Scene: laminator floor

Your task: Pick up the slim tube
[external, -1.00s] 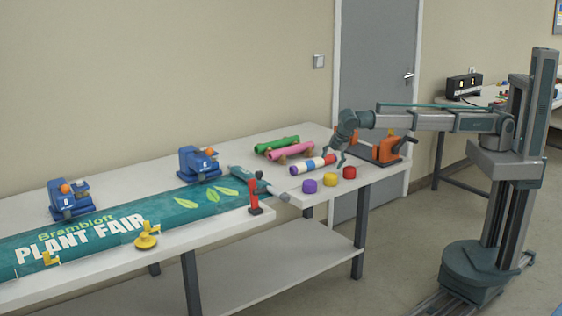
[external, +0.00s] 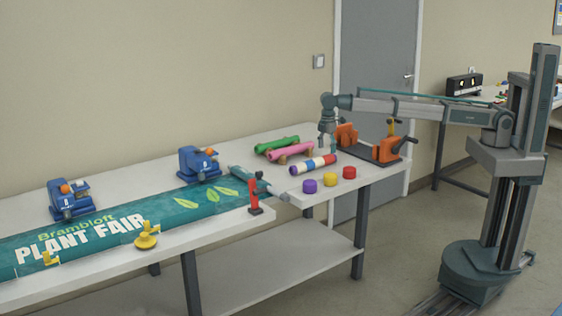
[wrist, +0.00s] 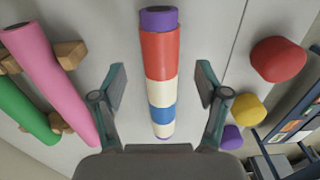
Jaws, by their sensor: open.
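A slim striped tube (external: 313,165) in red, white and blue lies on the right part of the table. In the wrist view the tube (wrist: 162,85) runs lengthwise up the picture, with a purple end at the top. My gripper (external: 328,150) points down just above the tube's right part in the external view. In the wrist view my gripper (wrist: 161,84) is open, with one finger on each side of the tube and visible gaps to it. The fingers do not appear to touch the tube.
Pink (external: 290,149) and green (external: 276,143) rolls lie on wooden blocks behind the tube. Purple (external: 309,186), yellow (external: 330,183) and red (external: 349,172) caps stand in front. An orange clamp device (external: 388,149) is to the right. The banner (external: 120,230) lies left.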

